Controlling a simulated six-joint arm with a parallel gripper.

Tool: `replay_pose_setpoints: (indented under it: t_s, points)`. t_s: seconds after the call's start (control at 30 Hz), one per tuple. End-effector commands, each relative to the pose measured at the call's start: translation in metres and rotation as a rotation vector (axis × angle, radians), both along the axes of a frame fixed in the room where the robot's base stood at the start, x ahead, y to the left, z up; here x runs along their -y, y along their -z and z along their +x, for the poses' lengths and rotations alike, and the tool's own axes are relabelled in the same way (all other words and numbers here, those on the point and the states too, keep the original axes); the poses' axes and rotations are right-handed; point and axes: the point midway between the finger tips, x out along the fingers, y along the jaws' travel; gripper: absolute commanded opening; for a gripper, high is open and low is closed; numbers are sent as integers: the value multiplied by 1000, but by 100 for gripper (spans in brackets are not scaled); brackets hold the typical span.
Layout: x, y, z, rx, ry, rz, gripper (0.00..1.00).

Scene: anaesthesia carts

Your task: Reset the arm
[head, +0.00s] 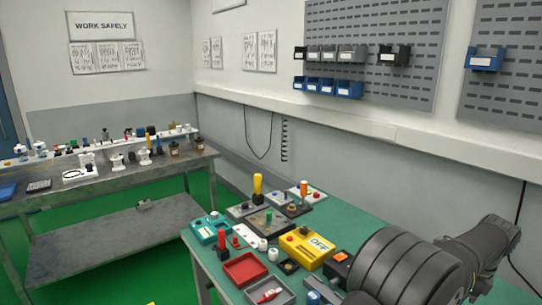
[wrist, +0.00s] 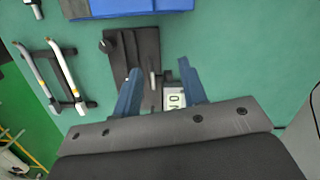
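My gripper (wrist: 160,76) shows in the wrist view with its two blue fingers apart, above the green table. Between and below the fingers is a black device (wrist: 122,45) with a small grey peg and a white label (wrist: 175,98) reading upside down. I see nothing clasped between the fingers; whether they touch the device is unclear. In the head view my dark arm fills the lower right corner, and the gripper itself is not visible there.
The green table (head: 350,220) carries a yellow box (head: 306,250) marked OFF, a red tray (head: 246,268), a grey tray (head: 257,290) and several switches. In the wrist view, a blue block (wrist: 125,8) and a pair of handles (wrist: 50,75) lie nearby. Bare table shows at right.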

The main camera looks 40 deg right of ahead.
Motion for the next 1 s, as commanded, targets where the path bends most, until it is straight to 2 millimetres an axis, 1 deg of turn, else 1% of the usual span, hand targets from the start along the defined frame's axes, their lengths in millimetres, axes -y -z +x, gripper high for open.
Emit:
replay_pose_setpoints:
  t_s: [0.03, 0.2, 0.4, 0.57, 0.83, 0.93, 1.0]
  points:
    - [3, 2, -11, 1, 34, 1, 39]
    - [10, 5, -37, 3, 122, 1, 39]
    - [14, 8, -54, 5, 181, 1, 39]
    - [15, 8, -58, 5, 193, 1, 39]
    - [14, 8, -57, 5, 191, 2, 39]
    - [13, 7, -52, 4, 177, 1, 39]
    - [12, 6, -45, 4, 154, 2, 39]
